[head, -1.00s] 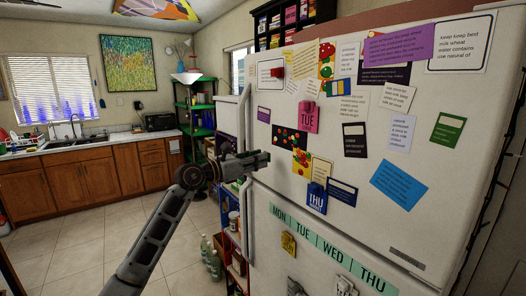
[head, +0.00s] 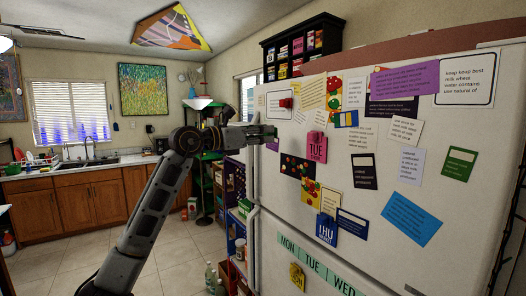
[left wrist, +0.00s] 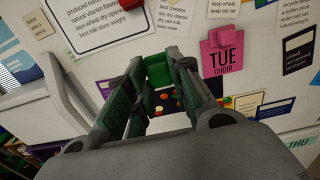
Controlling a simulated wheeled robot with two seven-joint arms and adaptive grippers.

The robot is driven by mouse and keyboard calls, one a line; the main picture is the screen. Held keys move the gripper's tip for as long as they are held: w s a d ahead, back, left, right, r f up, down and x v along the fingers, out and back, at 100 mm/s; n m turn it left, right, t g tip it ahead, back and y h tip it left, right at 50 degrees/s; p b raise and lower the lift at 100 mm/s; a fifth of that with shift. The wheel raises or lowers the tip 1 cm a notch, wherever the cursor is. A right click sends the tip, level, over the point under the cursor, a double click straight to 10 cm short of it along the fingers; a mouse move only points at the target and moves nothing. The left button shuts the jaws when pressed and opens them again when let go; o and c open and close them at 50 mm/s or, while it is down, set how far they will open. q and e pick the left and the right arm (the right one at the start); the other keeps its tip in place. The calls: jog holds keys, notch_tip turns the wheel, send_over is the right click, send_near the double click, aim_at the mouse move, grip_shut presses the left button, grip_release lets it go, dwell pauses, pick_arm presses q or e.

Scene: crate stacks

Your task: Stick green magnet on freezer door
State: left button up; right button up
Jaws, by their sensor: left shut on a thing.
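The green magnet (left wrist: 158,70) is a small green block between the fingertips of my left gripper in the left wrist view. My left gripper (head: 266,133) is shut on it, at the upper left part of the freezer door (head: 268,185) in the head view. The door is white and covered with papers and magnets. The gripper is close in front of the door, but I cannot tell whether the magnet touches it. In the head view the fingers mostly hide the magnet. My right gripper is not in view.
A pink TUE note (head: 317,147) hangs right of the gripper. A red magnet (head: 286,103) on a framed paper is above it. A dark dotted card (head: 297,167) hangs below. The door handle (head: 248,180) runs along the left edge. Shelves stand left of the freezer.

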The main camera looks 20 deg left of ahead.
pick_arm(q)
jog(key=shift+s+d+r, duration=1.1)
jog(key=shift+s+r, duration=0.9)
jog(key=shift+r, duration=1.55)
jog(key=shift+s+d+r, duration=1.05)
jog(key=shift+s+r, duration=0.95)
jog(key=shift+r, duration=1.5)
jog(key=f, duration=0.2)
jog(key=w+f+p, duration=0.1)
jog(key=f, duration=0.2)
jog(key=shift+d, duration=0.2)
jog(key=shift+w+d, duration=0.15)
